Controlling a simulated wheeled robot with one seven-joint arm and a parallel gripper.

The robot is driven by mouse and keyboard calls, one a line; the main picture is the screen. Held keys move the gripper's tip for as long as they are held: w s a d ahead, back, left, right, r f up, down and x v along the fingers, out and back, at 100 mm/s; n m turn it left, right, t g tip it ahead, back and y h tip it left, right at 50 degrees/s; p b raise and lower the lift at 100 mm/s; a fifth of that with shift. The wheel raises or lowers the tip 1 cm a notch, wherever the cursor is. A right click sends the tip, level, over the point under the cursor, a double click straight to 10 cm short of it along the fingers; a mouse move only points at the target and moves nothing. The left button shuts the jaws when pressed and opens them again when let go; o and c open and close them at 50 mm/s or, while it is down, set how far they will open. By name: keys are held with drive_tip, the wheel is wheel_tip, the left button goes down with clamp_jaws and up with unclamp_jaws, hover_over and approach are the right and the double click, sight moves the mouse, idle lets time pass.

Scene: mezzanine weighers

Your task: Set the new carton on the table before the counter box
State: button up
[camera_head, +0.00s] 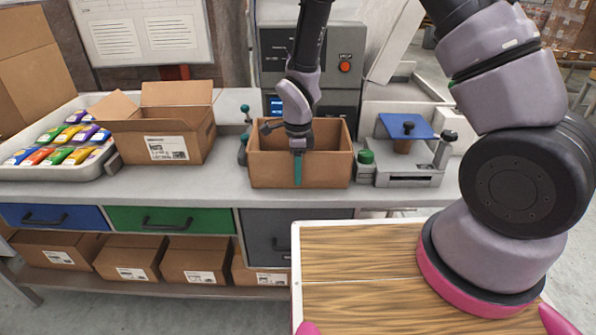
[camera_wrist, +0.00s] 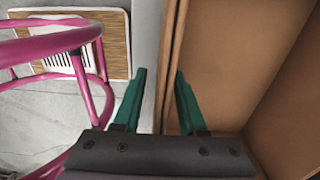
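An open brown carton (camera_head: 265,165) without raised flaps stands on the table (camera_head: 225,183), directly before the grey box with a display and red button (camera_head: 345,45), which I take for the counter box. My gripper (camera_head: 297,168) points down at the carton's front wall. In the wrist view, the open teal fingers of my gripper (camera_wrist: 160,75) straddle that wall (camera_wrist: 172,60), one outside and one inside, with a gap showing. A second carton (camera_head: 150,128), flaps up and labelled, stands to the left. I cannot tell which carton is the new one.
A tray of colourful packets (camera_head: 35,170) is at the far left. A fixture with a blue plate (camera_head: 405,126) stands right of the carton, with a green-capped knob (camera_head: 366,157) close by. Several closed cartons (camera_head: 195,262) sit on the shelf below. Bare table shows along the front edge.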

wheel_tip(320, 180, up, 13)
drive_tip(key=shift+f, duration=0.2)
drive_tip(key=s+d+r+n+t+y, duration=0.1)
drive_tip(key=d+r+n+t, duration=0.15)
drive_tip(key=d+r, duration=0.55)
drive_tip(key=d+r+n+t+y, duration=0.1)
drive_tip(key=d+r+n, duration=0.35)
drive_tip(key=r, duration=0.65)
drive_tip(key=s+d+r+n+t, duration=0.3)
drive_tip(key=s+d+r+n, duration=0.4)
drive_tip(key=s+d+r, duration=0.2)
drive_tip(key=shift+s+d+r+t, duration=0.3)
drive_tip(key=shift+s+d, duration=0.35)
drive_tip(key=shift+s, duration=0.5)
drive_tip(key=shift+f, duration=0.1)
